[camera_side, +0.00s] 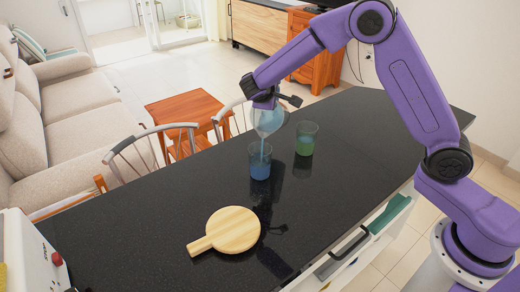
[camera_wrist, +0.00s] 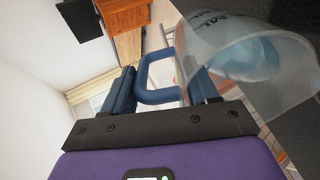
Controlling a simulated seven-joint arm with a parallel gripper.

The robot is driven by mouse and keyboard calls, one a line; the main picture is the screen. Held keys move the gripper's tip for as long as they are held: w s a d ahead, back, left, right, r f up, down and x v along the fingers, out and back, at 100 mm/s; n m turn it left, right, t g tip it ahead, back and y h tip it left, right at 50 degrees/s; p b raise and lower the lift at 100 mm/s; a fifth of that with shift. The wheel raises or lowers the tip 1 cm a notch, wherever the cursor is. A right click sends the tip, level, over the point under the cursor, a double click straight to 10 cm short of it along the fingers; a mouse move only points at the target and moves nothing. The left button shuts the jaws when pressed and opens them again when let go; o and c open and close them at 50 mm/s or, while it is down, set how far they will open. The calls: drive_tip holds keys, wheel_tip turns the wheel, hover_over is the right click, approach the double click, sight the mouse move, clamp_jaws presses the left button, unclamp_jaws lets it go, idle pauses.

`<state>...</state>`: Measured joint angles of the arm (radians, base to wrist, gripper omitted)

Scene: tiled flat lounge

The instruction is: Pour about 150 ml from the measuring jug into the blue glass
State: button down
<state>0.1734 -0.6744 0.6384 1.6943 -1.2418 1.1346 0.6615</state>
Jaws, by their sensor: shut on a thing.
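My gripper (camera_side: 264,101) is shut on the blue handle (camera_wrist: 157,82) of the clear measuring jug (camera_side: 268,120). The wrist view shows my gripper's two fingers (camera_wrist: 162,92) on either side of that handle. The jug is tipped steeply, mouth down, just above the blue glass (camera_side: 260,160); pale blue liquid shows inside the jug in the wrist view (camera_wrist: 235,38). A thin pale streak runs from the jug down into the glass. The blue glass stands upright on the counter with blue liquid in its lower part; its exact level is hard to read.
A green glass (camera_side: 306,139) stands close by on the right. A round wooden board (camera_side: 233,230) lies nearer on the black counter (camera_side: 150,215). Chairs (camera_side: 160,150) stand behind the far edge. The counter's middle left is clear.

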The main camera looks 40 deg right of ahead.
drive_tip(key=shift+s+a+r+t+h, duration=0.25)
drive_tip(key=shift+a+r+t+h, duration=0.15)
drive_tip(key=shift+r, duration=0.05)
idle(2.3)
drive_tip(key=w+d+f+g+y, duration=0.1)
drive_tip(key=d+f+g+y, duration=0.1)
drive_tip(key=shift+w+d+f+y, duration=0.25)
drive_tip(key=shift+w+f+y, duration=0.1)
drive_tip(key=shift+f+y, duration=0.05)
drive_tip(key=shift+f+g+y, duration=0.3)
drive_tip(key=shift+w+d+f+g+y, duration=0.45)
drive_tip(key=shift+d+f+y, duration=0.2)
drive_tip(key=shift+f, duration=0.25)
drive_tip(key=w+d+f+g+y, duration=0.4)
drive_tip(key=d+y, duration=0.1)
drive_tip(key=y, duration=0.1)
drive_tip(key=shift+d+f, duration=0.35)
